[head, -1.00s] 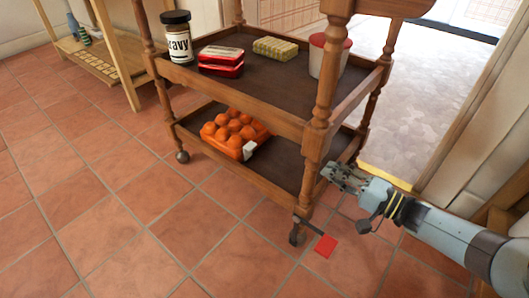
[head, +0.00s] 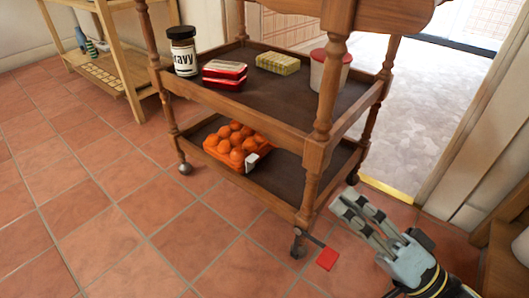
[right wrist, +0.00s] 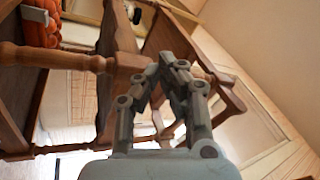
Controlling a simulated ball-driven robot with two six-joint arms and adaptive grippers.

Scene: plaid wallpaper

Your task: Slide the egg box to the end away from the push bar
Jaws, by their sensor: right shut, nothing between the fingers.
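The egg box (head: 237,147) is orange with rounded bumps and a white label. It lies on the lower shelf of a wooden trolley, at the left end; it also shows at the top left of the right wrist view (right wrist: 42,18). A wooden piece at the trolley's top right, which looks like the push bar (head: 395,14), is cut off by the frame. My right gripper (head: 352,207) is shut and empty, outside the trolley, right of the near leg. Its fingers also show in the right wrist view (right wrist: 168,66). My left gripper is out of view.
The lower shelf (head: 290,178) is bare right of the egg box. The near turned leg (head: 322,110) stands between gripper and shelf. A red pedal (head: 327,259) sticks out by the near caster. A jar (head: 184,52), red packs (head: 224,74), a yellow pack (head: 278,63) and a tub (head: 330,70) stand above.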

